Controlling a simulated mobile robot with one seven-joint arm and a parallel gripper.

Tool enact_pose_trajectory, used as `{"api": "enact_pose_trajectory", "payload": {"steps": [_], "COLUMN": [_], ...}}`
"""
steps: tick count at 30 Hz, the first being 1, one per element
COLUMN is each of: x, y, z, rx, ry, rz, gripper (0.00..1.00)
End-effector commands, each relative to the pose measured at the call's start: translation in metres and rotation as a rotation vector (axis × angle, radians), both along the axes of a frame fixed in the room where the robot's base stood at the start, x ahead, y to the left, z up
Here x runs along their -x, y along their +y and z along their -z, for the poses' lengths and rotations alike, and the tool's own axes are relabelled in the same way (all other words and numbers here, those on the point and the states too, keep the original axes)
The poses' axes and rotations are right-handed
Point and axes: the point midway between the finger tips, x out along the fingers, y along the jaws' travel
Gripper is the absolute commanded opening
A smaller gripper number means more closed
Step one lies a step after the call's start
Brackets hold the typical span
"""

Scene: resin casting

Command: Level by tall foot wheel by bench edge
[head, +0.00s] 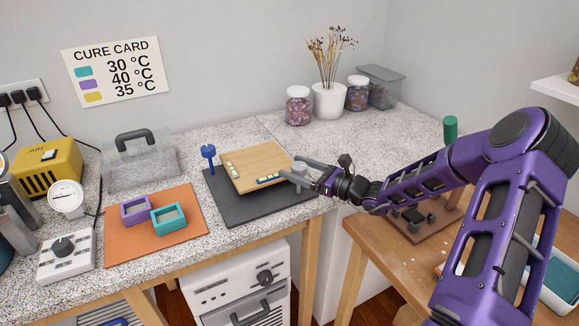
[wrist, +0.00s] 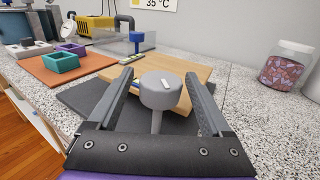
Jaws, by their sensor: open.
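A wooden levelling board (head: 255,160) stands on a dark mat (head: 232,207) by the bench's front edge. A grey foot wheel (head: 300,168) on a stem stands at its corner by the edge; it fills the middle of the wrist view (wrist: 160,94). A blue foot wheel (head: 208,151) stands at the back left corner, also in the wrist view (wrist: 136,38). Level vials lie along the left side (head: 234,171) and front side (head: 270,180) of the board; the bubbles are too small to read. My gripper (head: 295,167) is open, with one finger on each side of the grey wheel, not closed on it.
An orange mat (head: 150,248) with purple (head: 135,210) and teal (head: 168,218) moulds lies left of the board. A clear carry case (head: 138,168) stands behind it. Jars (head: 299,105) and a white vase (head: 329,100) stand at the back. A wooden table (head: 385,250) is below my arm.

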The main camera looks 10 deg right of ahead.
Motion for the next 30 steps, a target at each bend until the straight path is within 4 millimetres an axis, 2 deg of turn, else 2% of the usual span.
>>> {"api": "enact_pose_trajectory", "payload": {"steps": [6,16,27,30], "x": [-0.014,-0.015,-0.015,-0.015], "y": [0.015,0.017,0.016,0.016], "z": [0.0,0.0,0.0,0.0], "rx": [0.001,0.0,0.001,0.001], "ry": [-0.001,0.0,-0.001,0.001], "rz": [0.0,0.001,0.001,0.001], "gripper": [0.83,0.81,0.15,0.0]}}
